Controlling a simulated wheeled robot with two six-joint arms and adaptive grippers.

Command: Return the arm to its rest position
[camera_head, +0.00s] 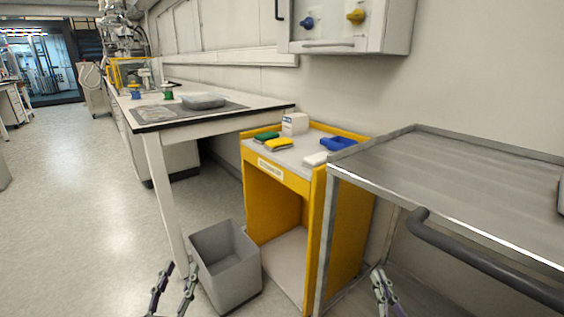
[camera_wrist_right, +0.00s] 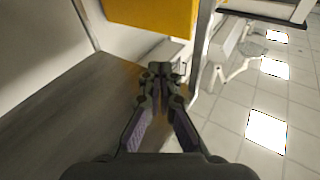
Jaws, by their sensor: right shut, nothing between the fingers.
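My left gripper (camera_head: 182,268) shows at the bottom edge of the head view, in front of the grey bin. Its two fingers stand apart with nothing between them. My right gripper (camera_head: 378,273) is at the bottom edge further right, in front of the metal cart. In the right wrist view its fingers (camera_wrist_right: 160,70) are together and hold nothing. Most of both arms is outside the head view.
A grey bin (camera_head: 210,276) stands on the floor beside a yellow cabinet (camera_head: 345,237) with small items on top. A metal cart (camera_head: 450,175) with a dark handle (camera_head: 480,257) stands at right. A white bench (camera_head: 250,110) runs behind. The floor at left is clear.

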